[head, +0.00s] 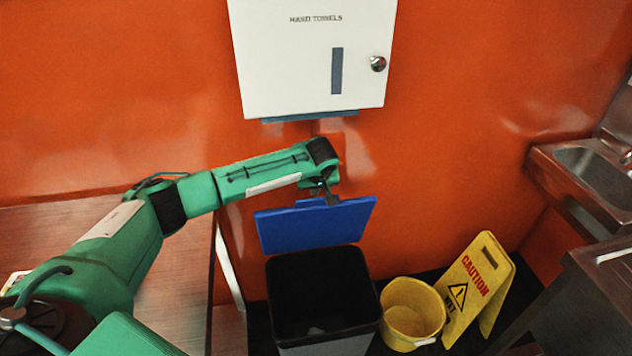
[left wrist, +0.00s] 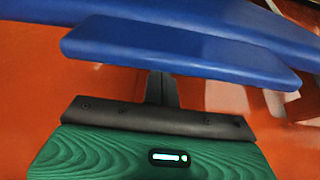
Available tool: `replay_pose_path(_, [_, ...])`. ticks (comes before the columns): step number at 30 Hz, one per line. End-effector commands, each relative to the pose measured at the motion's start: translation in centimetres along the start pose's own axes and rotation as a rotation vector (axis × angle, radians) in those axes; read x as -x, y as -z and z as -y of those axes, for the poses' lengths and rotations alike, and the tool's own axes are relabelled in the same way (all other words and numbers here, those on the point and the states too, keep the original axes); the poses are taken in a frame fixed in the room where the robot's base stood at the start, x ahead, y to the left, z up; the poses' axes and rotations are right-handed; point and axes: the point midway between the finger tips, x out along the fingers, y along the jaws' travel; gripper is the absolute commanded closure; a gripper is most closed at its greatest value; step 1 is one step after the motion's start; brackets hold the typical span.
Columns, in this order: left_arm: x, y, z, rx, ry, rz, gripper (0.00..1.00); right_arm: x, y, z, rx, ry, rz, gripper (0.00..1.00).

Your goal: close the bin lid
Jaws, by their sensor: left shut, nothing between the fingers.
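The bin (head: 322,300) stands on the floor with its dark inside open to view. Its blue lid (head: 315,228) is raised, tilted up at the back of the bin near the orange wall. My left gripper (head: 332,198) is shut and empty at the top edge of the lid. In the left wrist view the blue lid (left wrist: 180,48) spans the picture just beyond the gripper (left wrist: 160,90). I cannot tell whether the fingers touch the lid. My right gripper is in neither view.
A white hand towel dispenser (head: 310,60) hangs on the wall above the bin. A yellow bucket (head: 411,312) and a yellow caution sign (head: 478,285) stand to the right of the bin. A wooden table (head: 175,270) is at left, a metal sink (head: 595,170) at right.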

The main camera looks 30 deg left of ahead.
Motion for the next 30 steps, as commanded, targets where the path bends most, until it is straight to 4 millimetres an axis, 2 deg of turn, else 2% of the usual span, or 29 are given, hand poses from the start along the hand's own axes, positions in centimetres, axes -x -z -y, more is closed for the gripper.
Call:
replay_pose_path(6, [-1.2,0.0,0.0,0.000,0.000,-0.001,1.00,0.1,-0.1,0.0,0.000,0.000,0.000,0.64])
replay_pose_path(19, [-1.2,-0.1,0.0,-0.001,0.000,-0.003,1.00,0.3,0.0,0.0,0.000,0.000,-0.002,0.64])
replay_pose_path(25, [-0.8,-1.1,-0.2,-0.007,-0.001,-0.028,1.00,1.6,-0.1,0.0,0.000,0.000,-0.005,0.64])
replay_pose_path(30, [-0.2,-2.4,-0.2,-0.010,0.000,-0.075,1.00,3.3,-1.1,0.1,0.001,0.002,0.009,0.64])
